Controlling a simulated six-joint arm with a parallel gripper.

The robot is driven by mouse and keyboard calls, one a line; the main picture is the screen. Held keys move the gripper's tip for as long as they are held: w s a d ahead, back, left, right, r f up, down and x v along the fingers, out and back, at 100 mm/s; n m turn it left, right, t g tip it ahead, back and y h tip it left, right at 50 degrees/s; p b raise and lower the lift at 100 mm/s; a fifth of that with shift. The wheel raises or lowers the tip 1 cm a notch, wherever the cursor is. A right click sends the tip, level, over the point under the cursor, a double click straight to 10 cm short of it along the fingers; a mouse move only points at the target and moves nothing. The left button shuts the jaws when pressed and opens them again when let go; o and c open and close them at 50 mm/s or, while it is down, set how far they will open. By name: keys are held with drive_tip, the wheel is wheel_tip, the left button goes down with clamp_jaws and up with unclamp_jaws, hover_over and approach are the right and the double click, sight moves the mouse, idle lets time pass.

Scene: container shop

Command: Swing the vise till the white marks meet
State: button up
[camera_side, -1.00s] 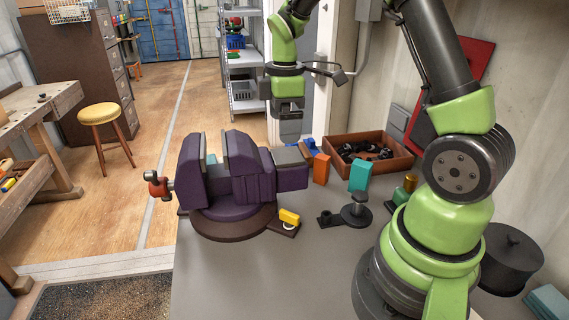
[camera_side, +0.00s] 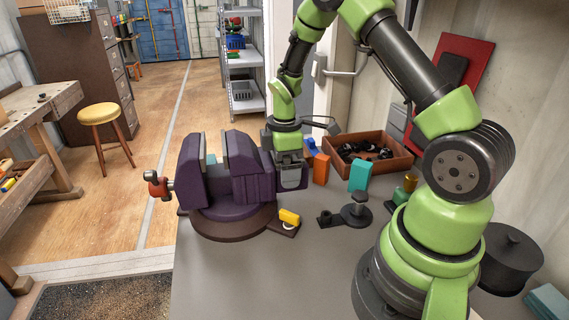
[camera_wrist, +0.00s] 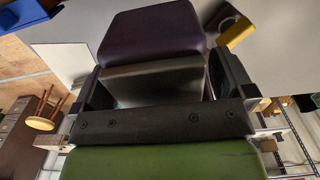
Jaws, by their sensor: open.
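The purple vise (camera_side: 228,185) stands on a round dark base (camera_side: 228,228) on the grey bench, with its red-ended handle to the left. A yellow block (camera_side: 289,215) sits on the base's right-hand lug, with a small pale ring below it; I cannot make out the white marks for sure. My gripper (camera_side: 291,184) points down at the vise's right-hand tail end. In the wrist view my open gripper (camera_wrist: 158,82) has one finger on each side of the tail, whose purple body (camera_wrist: 150,32) and grey top show between them. Whether the fingers touch it cannot be told.
A wooden tray (camera_side: 400,158) of dark parts stands behind on the right. An orange block (camera_side: 321,168), a teal block (camera_side: 360,176) and a black stand (camera_side: 357,212) are right of my gripper. The front of the bench (camera_side: 270,285) is clear.

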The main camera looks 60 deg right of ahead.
drive_tip(key=shift+c, duration=0.2)
drive_tip(key=c, duration=1.2)
drive_tip(key=shift+w+d+n, duration=0.75)
drive_tip(key=shift+w+n, duration=0.2)
drive_tip(key=shift+n, duration=0.15)
drive_tip(key=shift+w+d+n, duration=0.3)
drive_tip(key=shift+w+n, duration=0.8)
drive_tip(key=shift+n, duration=0.05)
drive_tip(key=shift+w+d+n, duration=0.35)
drive_tip(key=shift+w+n, duration=0.7)
drive_tip(key=shift+n, duration=0.05)
drive_tip(key=shift+w+d+n, duration=0.3)
drive_tip(key=shift+w+n, duration=0.8)
drive_tip(key=shift+n, duration=0.05)
